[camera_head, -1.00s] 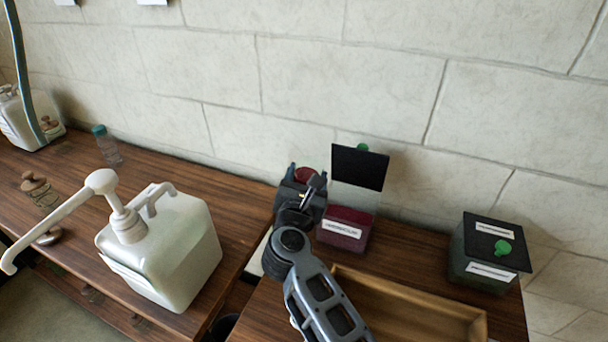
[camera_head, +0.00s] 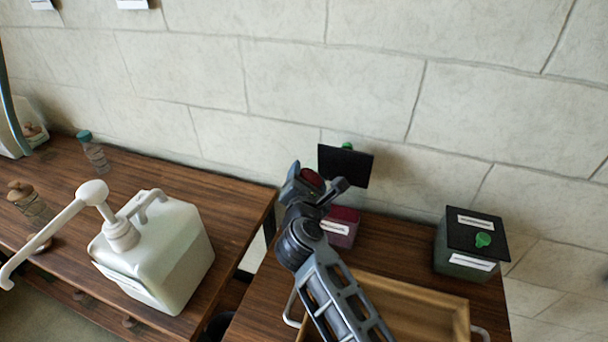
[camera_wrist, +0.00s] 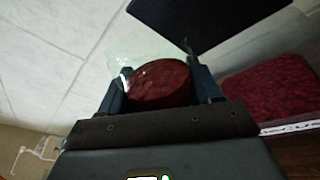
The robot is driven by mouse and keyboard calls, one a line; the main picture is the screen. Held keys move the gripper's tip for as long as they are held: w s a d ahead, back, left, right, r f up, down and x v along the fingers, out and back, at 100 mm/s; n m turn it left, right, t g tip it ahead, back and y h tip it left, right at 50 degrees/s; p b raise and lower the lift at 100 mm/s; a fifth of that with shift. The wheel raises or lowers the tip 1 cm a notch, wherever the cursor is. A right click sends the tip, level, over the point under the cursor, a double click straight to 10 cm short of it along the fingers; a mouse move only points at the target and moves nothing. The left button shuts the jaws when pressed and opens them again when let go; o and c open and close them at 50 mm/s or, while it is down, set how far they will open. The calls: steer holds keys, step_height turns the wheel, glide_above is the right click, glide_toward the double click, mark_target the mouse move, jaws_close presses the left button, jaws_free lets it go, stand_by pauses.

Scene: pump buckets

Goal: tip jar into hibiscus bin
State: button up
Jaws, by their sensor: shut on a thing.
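My gripper (camera_head: 312,180) is shut on a clear jar with dark red contents (camera_wrist: 158,84). In the head view only a red patch of the jar (camera_head: 312,178) shows between the fingers. The jar is above and slightly left of the hibiscus bin (camera_head: 341,228), a dark red box with a white label. The bin's black lid (camera_head: 345,166) stands open behind it. In the wrist view the bin's red contents (camera_wrist: 268,92) lie to the right of the jar, apart from it. I cannot tell the jar's exact tilt; I see no contents falling.
A wooden tray (camera_head: 462,325) lies in front of the bin. A dark green lidded bin (camera_head: 467,262) stands at the right. A white pump bucket (camera_head: 165,255) and bottles (camera_head: 94,152) stand on the left table, across a gap. A stone wall is close behind.

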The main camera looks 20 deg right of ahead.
steer(key=shift+a+f+m+y, duration=0.25)
steer(key=shift+f+m, duration=0.25)
steer(key=shift+m, duration=0.5)
steer(key=shift+f+m+g+y, duration=0.25)
steer(key=shift+m+y, duration=0.4)
steer(key=shift+m, duration=0.35)
steer(key=r+m+y, duration=0.1)
steer(key=m, duration=0.1)
steer(key=shift+r+m, duration=0.3)
steer(key=shift+r, duration=0.05)
steer(key=shift+d+r+m+y, duration=0.1)
steer(key=shift+r+m+y, duration=0.3)
steer(key=shift+m+y, duration=0.15)
steer(key=shift+d+r+m+y, duration=0.15)
steer(key=shift+r+m+y, duration=0.2)
steer(key=shift+m, duration=0.3)
stand_by(1.3)
